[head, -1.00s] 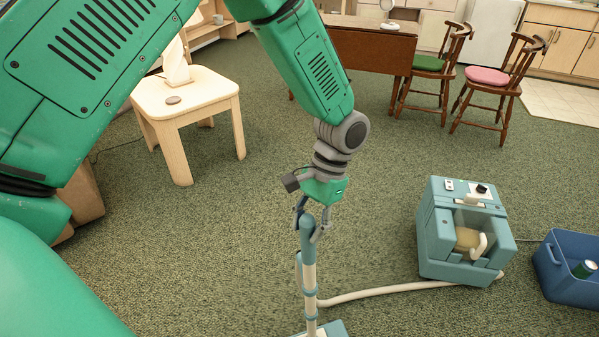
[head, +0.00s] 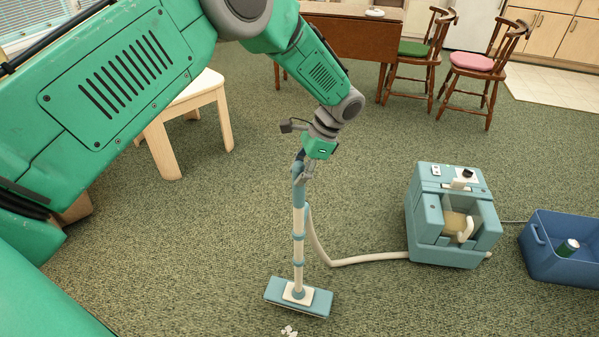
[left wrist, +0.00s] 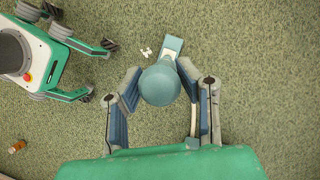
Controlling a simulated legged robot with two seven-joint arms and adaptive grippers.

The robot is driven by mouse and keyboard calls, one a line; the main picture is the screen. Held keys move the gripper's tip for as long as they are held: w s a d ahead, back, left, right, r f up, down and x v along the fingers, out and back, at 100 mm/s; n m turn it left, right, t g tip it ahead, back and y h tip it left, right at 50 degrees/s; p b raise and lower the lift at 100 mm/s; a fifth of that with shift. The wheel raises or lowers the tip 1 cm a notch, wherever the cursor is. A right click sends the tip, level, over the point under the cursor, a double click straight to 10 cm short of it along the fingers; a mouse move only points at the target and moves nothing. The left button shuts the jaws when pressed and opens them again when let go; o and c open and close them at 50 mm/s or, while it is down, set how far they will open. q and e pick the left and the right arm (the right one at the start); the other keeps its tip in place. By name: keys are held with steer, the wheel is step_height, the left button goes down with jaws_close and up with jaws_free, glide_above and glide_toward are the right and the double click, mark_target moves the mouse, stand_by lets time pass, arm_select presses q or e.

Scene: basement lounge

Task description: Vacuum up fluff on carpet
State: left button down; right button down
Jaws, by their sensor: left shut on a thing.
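My left gripper (head: 303,172) is shut on the top of the vacuum wand (head: 298,222), which stands nearly upright. The wand's flat blue floor head (head: 316,302) rests on the carpet. A small cluster of white fluff (head: 289,331) lies on the carpet just in front of the head, near the bottom edge. In the left wrist view the fluff (left wrist: 146,53) shows beside the head (left wrist: 172,46), and the wand's round blue top (left wrist: 160,86) sits between the fingers. A pale hose (head: 345,262) joins the wand to the blue vacuum body (head: 450,222). My right gripper is not in view.
A light wooden table (head: 190,105) stands at left. Chairs (head: 475,62) and a brown table (head: 355,38) are at the back. Carpet between them is open.

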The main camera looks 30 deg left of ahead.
mark_target(296, 190)
arm_select(q)
steer(key=shift+r, duration=0.1)
steer(key=shift+r+p, duration=0.1)
steer(key=shift+p, duration=0.4)
steer(key=shift+f+b, duration=1.1)
steer(key=shift+f, duration=1.15)
steer(key=shift+s+r+p, duration=0.2)
steer(key=shift+s+p, duration=0.1)
steer(key=shift+p, duration=0.2)
steer(key=shift+s+d+p, duration=0.25)
steer(key=shift+s+p, duration=0.65)
steer(key=shift+s, duration=0.05)
steer(key=s+d+p, duration=0.3)
steer(key=s+p, duration=0.3)
steer(key=s, duration=0.5)
steer(key=s+d+p, duration=0.2)
steer(key=s+p, duration=0.4)
steer(key=s, duration=0.5)
steer(key=shift+d+r+p, duration=0.15)
steer(key=shift+r+p, duration=1.4)
steer(key=shift+r, duration=0.45)
steer(key=shift+w, duration=0.1)
